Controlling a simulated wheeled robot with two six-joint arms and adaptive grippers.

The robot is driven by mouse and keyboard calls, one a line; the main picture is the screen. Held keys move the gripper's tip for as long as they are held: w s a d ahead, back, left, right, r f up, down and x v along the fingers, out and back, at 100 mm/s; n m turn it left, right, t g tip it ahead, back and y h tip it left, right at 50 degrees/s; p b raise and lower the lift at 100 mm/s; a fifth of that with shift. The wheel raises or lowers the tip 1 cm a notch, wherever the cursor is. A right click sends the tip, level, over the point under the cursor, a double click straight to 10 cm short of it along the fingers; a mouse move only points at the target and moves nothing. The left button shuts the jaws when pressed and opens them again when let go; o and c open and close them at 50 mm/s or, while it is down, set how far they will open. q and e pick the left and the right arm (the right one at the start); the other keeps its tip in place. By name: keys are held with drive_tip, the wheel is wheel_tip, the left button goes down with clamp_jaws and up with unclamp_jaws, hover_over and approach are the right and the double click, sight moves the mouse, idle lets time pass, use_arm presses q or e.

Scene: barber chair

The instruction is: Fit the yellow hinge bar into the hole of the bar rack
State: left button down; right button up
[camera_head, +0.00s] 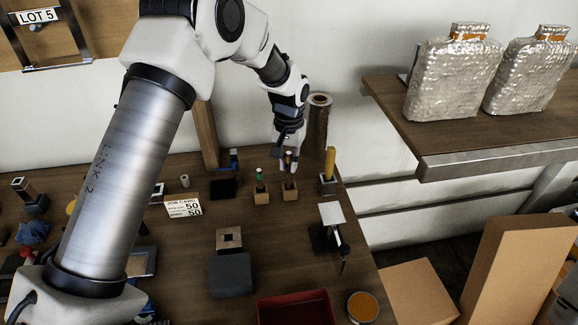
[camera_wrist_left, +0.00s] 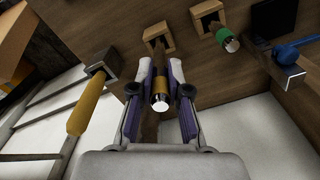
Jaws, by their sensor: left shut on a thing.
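My left gripper (camera_head: 288,163) reaches down at the back of the table. In the left wrist view its fingers (camera_wrist_left: 160,72) are shut on a bar with a yellow band and a pale metal end, which I take as the yellow hinge bar (camera_wrist_left: 160,89). The bar's far end stands in a small wooden block (camera_wrist_left: 155,34), also seen in the head view (camera_head: 290,194). A wooden block with a square hole (camera_head: 229,233), apparently the bar rack, sits on a dark grey base (camera_head: 231,275) nearer the front; its hole looks empty. My right gripper is not in view.
A green-ended bar (camera_head: 259,174) stands in a similar block to the left. A yellow-handled tool (camera_head: 330,161) stands in a dark holder to the right. A brown roll (camera_head: 318,126) stands behind. A price card (camera_head: 185,207), red tray (camera_head: 296,309) and metal-plated stand (camera_head: 331,214) are nearby.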

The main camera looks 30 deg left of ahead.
use_arm(q)
drive_tip(key=shift+w+a, duration=0.1)
drive_tip(key=shift+w, duration=0.35)
wheel_tip(320, 180, down, 3)
drive_tip(key=shift+s+f+p, duration=0.1)
drive_tip(key=shift+f+p, duration=0.05)
drive_tip(key=shift+p, duration=0.45)
drive_tip(key=shift+f, duration=0.2)
drive_tip(key=shift+f, duration=0.1)
drive_tip(key=c, duration=1.1)
unclamp_jaws()
drive_tip(key=shift+c, duration=0.2)
wheel_tip(320, 180, up, 12)
drive_tip(key=shift+r+b, duration=0.2)
drive_tip(key=shift+b, duration=0.55)
